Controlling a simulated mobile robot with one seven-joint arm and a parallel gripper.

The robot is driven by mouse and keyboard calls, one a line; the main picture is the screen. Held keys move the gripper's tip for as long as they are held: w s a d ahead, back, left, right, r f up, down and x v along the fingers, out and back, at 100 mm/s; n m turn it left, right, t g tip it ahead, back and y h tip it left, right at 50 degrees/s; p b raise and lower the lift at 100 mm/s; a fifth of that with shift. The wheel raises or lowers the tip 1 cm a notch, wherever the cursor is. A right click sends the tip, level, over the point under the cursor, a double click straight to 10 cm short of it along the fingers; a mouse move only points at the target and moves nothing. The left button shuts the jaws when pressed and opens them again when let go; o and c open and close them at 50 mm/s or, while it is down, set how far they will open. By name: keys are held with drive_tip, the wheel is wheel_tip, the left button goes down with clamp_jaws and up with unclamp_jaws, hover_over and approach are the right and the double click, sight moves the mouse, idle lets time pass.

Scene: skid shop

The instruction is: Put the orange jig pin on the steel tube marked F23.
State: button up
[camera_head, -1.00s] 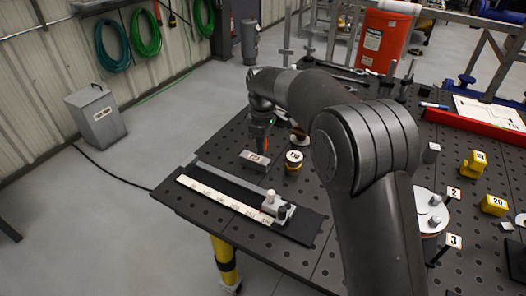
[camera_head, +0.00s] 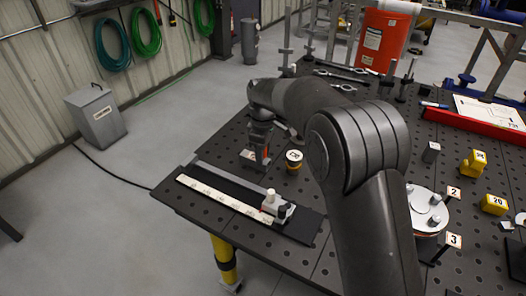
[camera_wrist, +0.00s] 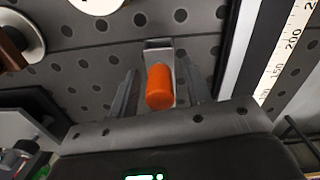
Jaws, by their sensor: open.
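The orange jig pin (camera_wrist: 160,87) shows in the wrist view between my two fingers, over a pale steel tube (camera_wrist: 163,50). Its lower end is hidden, so I cannot tell how it sits on the tube. My gripper (camera_wrist: 158,88) is open, with a finger on each side of the pin and gaps beside it. In the head view my gripper (camera_head: 259,153) is low over the labelled steel tube (camera_head: 247,156), left of the arm. The label is too small and partly covered to read.
A ruled fence with a stop block (camera_head: 271,199) lies on the dark perforated table (camera_head: 330,235) in front of the tube. A round labelled item (camera_head: 293,157) stands just right of my gripper. Yellow blocks (camera_head: 494,204) and a round plate are farther right.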

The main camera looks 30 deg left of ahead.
wheel_tip(320, 180, up, 12)
drive_tip(key=shift+r, duration=0.15)
idle(0.4)
drive_tip(key=s+d+r+m+t, duration=0.1)
drive_tip(key=d+r+m, duration=0.2)
drive_tip(key=d, duration=0.7)
drive_tip(key=s+d+r+m+t+y, duration=0.1)
drive_tip(key=s+d+r+m, duration=0.2)
drive_tip(key=d, duration=0.7)
drive_tip(key=d+r+m+t, duration=0.1)
drive_tip(key=d+r+m, duration=0.3)
drive_tip(key=d, duration=0.6)
drive_tip(key=s+d+f+m+t, duration=0.1)
drive_tip(key=s+d+f+m, duration=0.1)
drive_tip(key=s+d, duration=0.4)
drive_tip(key=s+d+f+m, duration=0.3)
drive_tip(key=s+d+m, duration=0.1)
drive_tip(key=s+d, duration=0.2)
drive_tip(key=s+d+f+m+t+h, duration=0.1)
drive_tip(key=s+d+f+m, duration=0.1)
drive_tip(key=s+d, duration=0.4)
drive_tip(key=shift+s+f+m+t, duration=0.25)
drive_tip(key=shift+m+t, duration=0.05)
drive_tip(key=shift+m, duration=0.6)
